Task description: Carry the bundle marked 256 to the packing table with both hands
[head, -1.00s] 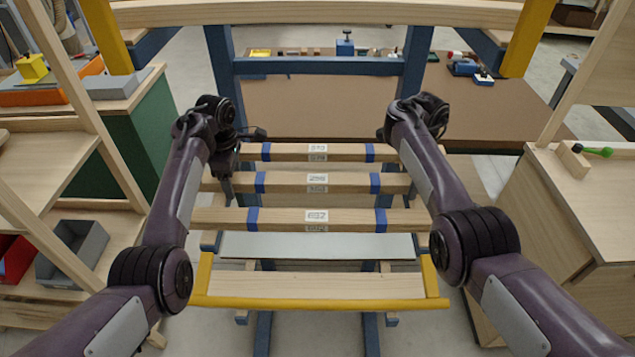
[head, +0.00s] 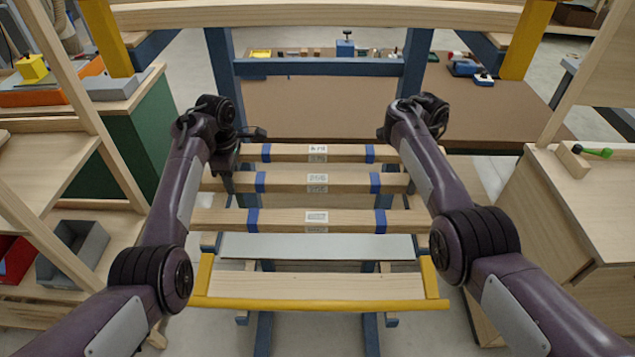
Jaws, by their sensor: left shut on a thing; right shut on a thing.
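Three wooden bundles with blue bands and white labels lie across a rack. The middle one, whose blurred label seems to read 256, is the bundle marked 256 (head: 290,182). My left gripper (head: 228,178) reaches down at its left end and is shut on it. My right gripper (head: 408,184) is at its right end, mostly hidden behind my own forearm, and is shut on it. The bundle is level and in line with the others; whether it is clear of the rack I cannot tell. I cannot tell which surface is the packing table.
The back bundle (head: 285,152) and front bundle (head: 280,220) lie close on either side. A yellow-edged shelf (head: 320,303) is below in front. A wooden shelf unit (head: 90,255) stands left, and a wooden cabinet (head: 590,215) right. A brown bench (head: 330,105) is behind.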

